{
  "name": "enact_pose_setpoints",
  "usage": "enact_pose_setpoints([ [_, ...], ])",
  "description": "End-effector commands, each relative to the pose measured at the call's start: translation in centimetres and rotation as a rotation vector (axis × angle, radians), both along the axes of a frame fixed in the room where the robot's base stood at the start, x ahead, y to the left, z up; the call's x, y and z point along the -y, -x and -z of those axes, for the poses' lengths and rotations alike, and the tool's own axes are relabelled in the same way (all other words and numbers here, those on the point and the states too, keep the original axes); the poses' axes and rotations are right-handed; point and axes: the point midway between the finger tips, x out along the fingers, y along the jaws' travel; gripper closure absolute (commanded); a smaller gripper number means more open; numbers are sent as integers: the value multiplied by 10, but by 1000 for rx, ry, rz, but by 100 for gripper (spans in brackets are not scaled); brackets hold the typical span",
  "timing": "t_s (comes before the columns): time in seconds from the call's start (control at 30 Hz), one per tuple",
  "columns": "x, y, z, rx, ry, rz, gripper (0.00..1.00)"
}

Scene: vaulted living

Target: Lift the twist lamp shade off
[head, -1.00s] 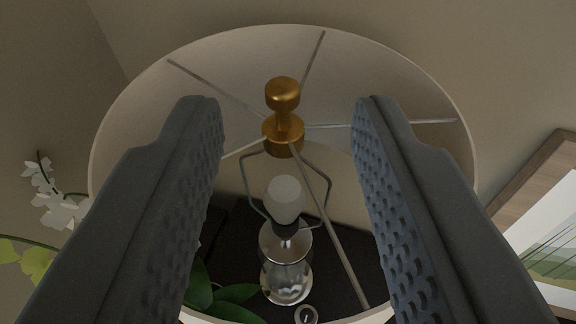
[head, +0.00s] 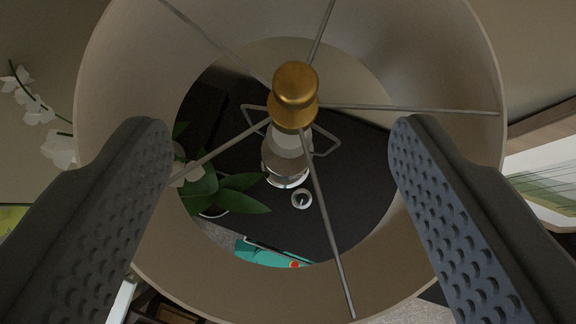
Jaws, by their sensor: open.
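The lamp shade (head: 420,235) is a round beige drum seen from above, filling most of the head view. Thin metal spokes run from its wall to a brass finial (head: 295,95) at the centre. Below the finial show parts of the wire harp, the pale bulb and the lamp's shiny base (head: 286,170). My gripper (head: 275,150) is open and empty. Its two dark textured fingers lie left and right of the finial, well apart from it, and overlap the shade in the picture. I cannot tell whether they touch the shade.
A dark tabletop (head: 345,185) shows through the shade, with a small ring-shaped item (head: 301,198) and green leaves (head: 235,195). White orchid flowers (head: 35,108) stand at the left. A framed picture (head: 545,180) is at the right.

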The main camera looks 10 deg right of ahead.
Motion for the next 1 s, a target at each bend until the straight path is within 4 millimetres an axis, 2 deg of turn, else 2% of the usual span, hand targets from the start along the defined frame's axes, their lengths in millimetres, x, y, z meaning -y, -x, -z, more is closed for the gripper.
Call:
enact_pose_setpoints([
  [0.03, 0, -6, -13, -48, 3, -4, 36],
  [0.07, 0, -7, -14, -80, 4, -7, 36],
  [0.3, 1, -14, -14, -282, 14, -18, 36],
  [0.57, 2, -15, -7, -371, 18, -22, 36],
  [0.73, 2, -22, 11, -373, 18, -22, 36],
  [1.0, 0, -39, 53, -375, 17, -22, 36],
])
